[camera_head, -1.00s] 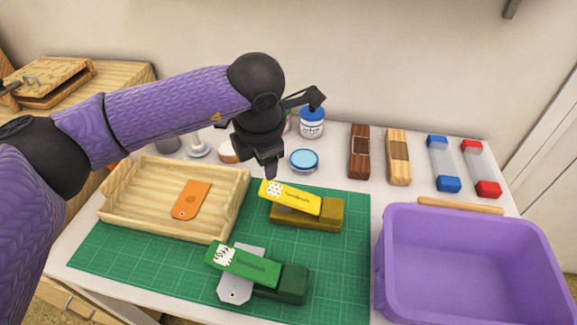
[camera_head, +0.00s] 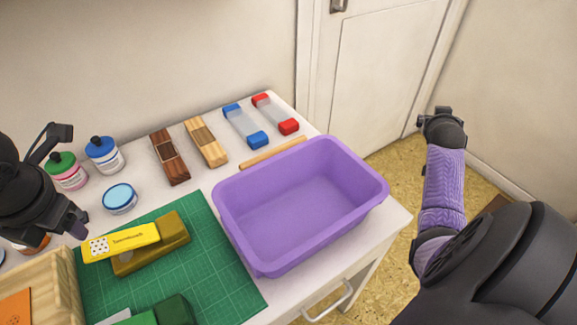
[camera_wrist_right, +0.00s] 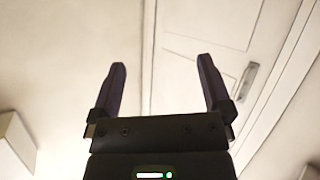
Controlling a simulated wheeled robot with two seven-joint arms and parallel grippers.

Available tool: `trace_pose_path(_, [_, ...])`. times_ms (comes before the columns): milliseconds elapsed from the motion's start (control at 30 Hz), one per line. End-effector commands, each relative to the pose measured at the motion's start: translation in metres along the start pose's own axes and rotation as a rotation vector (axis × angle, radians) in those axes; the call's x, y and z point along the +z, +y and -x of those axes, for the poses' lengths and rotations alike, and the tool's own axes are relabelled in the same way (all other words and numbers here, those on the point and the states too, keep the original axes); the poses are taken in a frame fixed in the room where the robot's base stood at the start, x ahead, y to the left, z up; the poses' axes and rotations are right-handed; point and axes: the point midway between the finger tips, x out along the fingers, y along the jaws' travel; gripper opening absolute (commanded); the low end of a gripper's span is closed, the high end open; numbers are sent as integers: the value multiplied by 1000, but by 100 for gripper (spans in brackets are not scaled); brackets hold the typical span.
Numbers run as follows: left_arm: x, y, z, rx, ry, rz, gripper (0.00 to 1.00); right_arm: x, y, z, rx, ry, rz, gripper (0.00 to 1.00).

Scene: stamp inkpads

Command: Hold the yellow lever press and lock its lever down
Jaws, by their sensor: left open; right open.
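The yellow lever press (camera_head: 150,250) stands on the green cutting mat (camera_head: 215,245) at the lower left of the head view. Its bright yellow lever (camera_head: 122,242) lies over a darker mustard body, with its left end raised. My left gripper (camera_head: 75,222) is just above and behind that left end, apart from the press as far as I can see. It is open and empty. My right gripper (camera_wrist_right: 161,65) is open in the right wrist view, with nothing between its fingers. It is far to the right, off the table, facing the wall and door.
A green press (camera_head: 172,312) is cut off in front of the yellow one. A purple bin (camera_head: 300,205) stands right of the mat. A wooden tray (camera_head: 55,270) is at the left. Jars, a blue-lidded tin (camera_head: 120,197) and several stamps line the back.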

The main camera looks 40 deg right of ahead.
Motion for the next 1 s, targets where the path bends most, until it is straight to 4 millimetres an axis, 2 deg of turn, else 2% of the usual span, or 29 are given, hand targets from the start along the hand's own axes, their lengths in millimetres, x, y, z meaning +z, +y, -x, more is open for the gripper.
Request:
trace_pose_path(33, [0, 0, 0, 0, 0, 0, 59, -41, -1, 2, 6, 36, -198, 100])
trace_pose_path(133, [0, 0, 0, 0, 0, 0, 59, -110, 11, 14, 18, 79, -639, 100])
trace_pose_path(233, [0, 0, 0, 0, 0, 0, 59, -163, 36, 33, 23, 111, -1070, 100])
trace_pose_path(300, [0, 0, 0, 0, 0, 0, 59, -188, 53, 47, 19, 113, -1359, 100])
trace_pose_path(333, [0, 0, 0, 0, 0, 0, 59, -194, 49, 51, 5, 86, -1475, 100])
trace_pose_path(367, [0, 0, 0, 0, 0, 0, 59, -195, 28, 52, -18, 21, -1548, 100])
trace_pose_path(400, [0, 0, 0, 0, 0, 0, 59, -192, 2, 50, -35, -49, -1567, 100])
trace_pose_path(433, [0, 0, 0, 0, 0, 0, 59, -189, -16, 50, -47, -95, -1570, 100])
trace_pose_path(567, [0, 0, 0, 0, 0, 0, 59, -170, -95, 54, -88, -295, -1541, 100])
trace_pose_path(667, [0, 0, 0, 0, 0, 0, 59, -150, -162, 68, -108, -462, -1487, 100])
trace_pose_path(700, [0, 0, 0, 0, 0, 0, 59, -139, -190, 76, -111, -534, -1460, 100])
trace_pose_path(767, [0, 0, 0, 0, 0, 0, 59, -121, -234, 94, -111, -644, -1409, 100])
trace_pose_path(800, [0, 0, 0, 0, 0, 0, 59, -108, -261, 108, -106, -716, -1371, 100])
trace_pose_path(867, [0, 0, 0, 0, 0, 0, 59, -88, -300, 133, -94, -818, -1306, 100])
trace_pose_path(900, [0, 0, 0, 0, 0, 0, 59, -74, -324, 152, -80, -883, -1259, 100])
trace_pose_path(967, [0, 0, 0, 0, 0, 0, 59, -52, -357, 184, -56, -971, -1182, 100])
trace_pose_path(1000, [0, 0, 0, 0, 0, 0, 59, -37, -376, 207, -35, -1023, -1126, 100])
